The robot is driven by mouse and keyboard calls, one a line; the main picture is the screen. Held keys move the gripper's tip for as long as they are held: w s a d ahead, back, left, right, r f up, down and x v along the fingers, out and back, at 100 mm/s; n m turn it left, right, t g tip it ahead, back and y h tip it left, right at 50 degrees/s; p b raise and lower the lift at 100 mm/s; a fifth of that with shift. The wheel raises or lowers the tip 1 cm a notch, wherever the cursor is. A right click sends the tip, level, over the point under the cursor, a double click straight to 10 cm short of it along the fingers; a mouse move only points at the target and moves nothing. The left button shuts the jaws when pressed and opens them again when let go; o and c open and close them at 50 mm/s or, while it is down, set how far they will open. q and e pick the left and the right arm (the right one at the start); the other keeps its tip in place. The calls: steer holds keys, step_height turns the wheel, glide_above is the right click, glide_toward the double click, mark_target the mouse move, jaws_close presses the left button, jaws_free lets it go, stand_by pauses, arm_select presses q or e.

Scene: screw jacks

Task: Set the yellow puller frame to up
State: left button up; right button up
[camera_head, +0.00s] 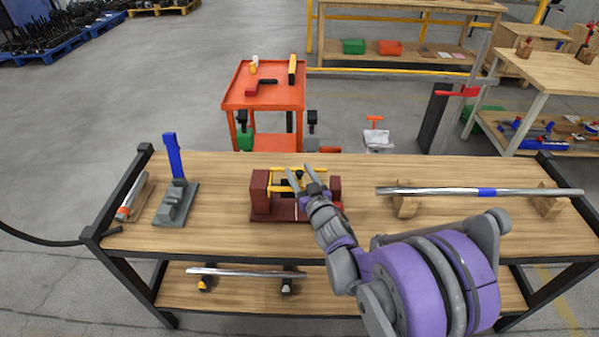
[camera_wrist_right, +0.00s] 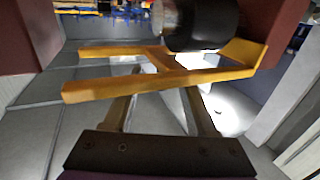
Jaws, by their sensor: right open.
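The yellow puller frame (camera_head: 282,189) sits between two dark red blocks of a fixture on the table. In the right wrist view the frame (camera_wrist_right: 150,86) crosses the picture as two bars joined by a cross-piece, beside a black cylinder (camera_wrist_right: 205,25). My right gripper (camera_head: 300,173) is at the fixture, and its fingers partly hide the frame. In the wrist view its two fingers (camera_wrist_right: 163,108) are spread apart, and the frame's near bar passes in front of them. I cannot tell whether they touch it. My left gripper is not in view.
The dark red blocks (camera_head: 260,191) stand close on both sides of the frame. A grey stand with a blue lever (camera_head: 174,155) is at left. A metal bar (camera_head: 435,191) rests on wooden supports at right. An orange cart (camera_head: 264,98) stands behind the table.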

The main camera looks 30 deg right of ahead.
steer(key=shift+w, duration=0.2)
steer(key=shift+c, duration=0.4)
jaws_close()
stand_by(1.0)
